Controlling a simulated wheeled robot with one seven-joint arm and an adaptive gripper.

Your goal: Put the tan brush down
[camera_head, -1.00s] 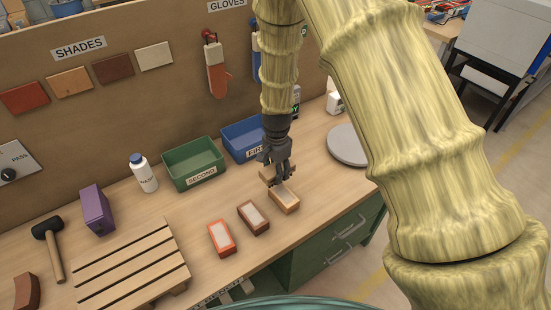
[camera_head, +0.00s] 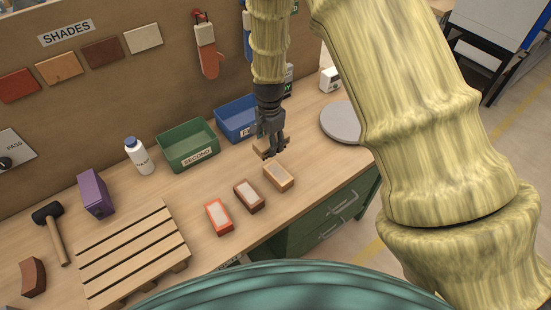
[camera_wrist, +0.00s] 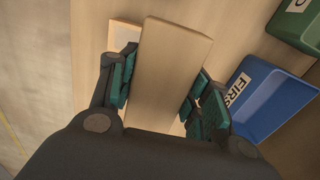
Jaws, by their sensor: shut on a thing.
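My gripper (camera_head: 268,152) hangs over the bench, just behind the tan brick. It is shut on the tan brush (camera_wrist: 172,75), a plain wooden block that lies between the teal finger pads in the wrist view. In the head view only a small part of the brush (camera_head: 261,146) shows beside the fingers. Its underside is hidden, and I cannot tell whether it touches the bench.
The tan brick (camera_head: 279,178), a brown brick (camera_head: 249,197) and an orange-red brick (camera_head: 219,217) stand in a row. A blue bin (camera_head: 236,121) and green bin (camera_head: 188,147) are behind. A grey disc (camera_head: 341,122) lies right.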

